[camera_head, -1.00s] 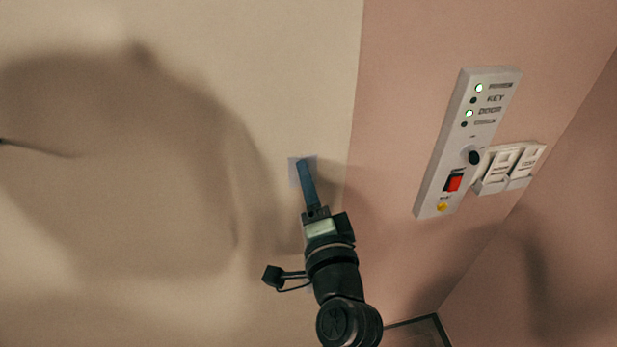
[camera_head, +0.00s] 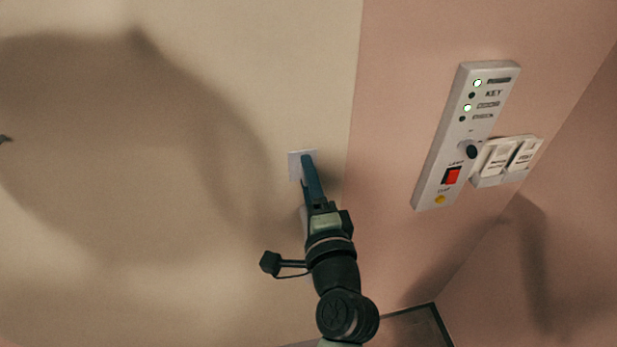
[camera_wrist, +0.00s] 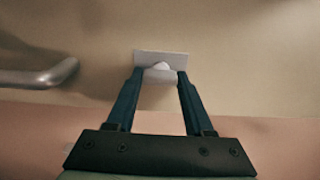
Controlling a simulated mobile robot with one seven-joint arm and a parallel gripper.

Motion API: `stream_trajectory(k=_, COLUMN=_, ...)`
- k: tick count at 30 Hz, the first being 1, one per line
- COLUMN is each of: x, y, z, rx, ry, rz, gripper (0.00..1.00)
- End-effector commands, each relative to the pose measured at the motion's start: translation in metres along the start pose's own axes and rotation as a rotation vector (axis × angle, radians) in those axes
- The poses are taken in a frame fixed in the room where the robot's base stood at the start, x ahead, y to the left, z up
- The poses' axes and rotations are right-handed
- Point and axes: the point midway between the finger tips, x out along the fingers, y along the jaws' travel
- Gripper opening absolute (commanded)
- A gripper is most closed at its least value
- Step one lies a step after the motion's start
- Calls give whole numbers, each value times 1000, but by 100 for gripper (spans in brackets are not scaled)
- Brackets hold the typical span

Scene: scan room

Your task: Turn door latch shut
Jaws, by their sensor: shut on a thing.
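The door latch is a small pale plate (camera_head: 295,166) on the cream door, with a small white knob (camera_wrist: 161,66) at its middle in the wrist view. My gripper (camera_head: 308,158) reaches up to the plate from below in the head view. In the wrist view, the two dark blue fingertips of my gripper (camera_wrist: 160,74) stand on either side of the knob and are shut on it. The fingers hide part of the plate in the head view, and the knob's exact turn is hard to tell.
A grey bar handle (camera_wrist: 40,77) is left of my fingers in the wrist view. A white control panel (camera_head: 466,135) and white switches (camera_head: 506,162) are on the pink wall at right. A dark-framed thing (camera_head: 418,325) is at the bottom. The cream surface (camera_head: 180,300) around is clear.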

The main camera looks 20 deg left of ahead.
Motion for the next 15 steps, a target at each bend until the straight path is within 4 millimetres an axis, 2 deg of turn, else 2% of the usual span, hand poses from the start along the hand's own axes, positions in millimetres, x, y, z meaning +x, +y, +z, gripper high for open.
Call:
stream_trajectory(k=1, x=0, y=1, z=0, rx=4, ry=0, rz=2, gripper=0)
stream_trajectory(k=2, x=0, y=1, z=0, rx=4, ry=0, rz=2, gripper=58)
stream_trajectory(k=6, x=0, y=1, z=0, rx=3, ry=0, rz=1, gripper=82)
stream_trajectory(k=15, x=-1, y=0, z=0, rx=1, ry=0, rz=0, gripper=82)
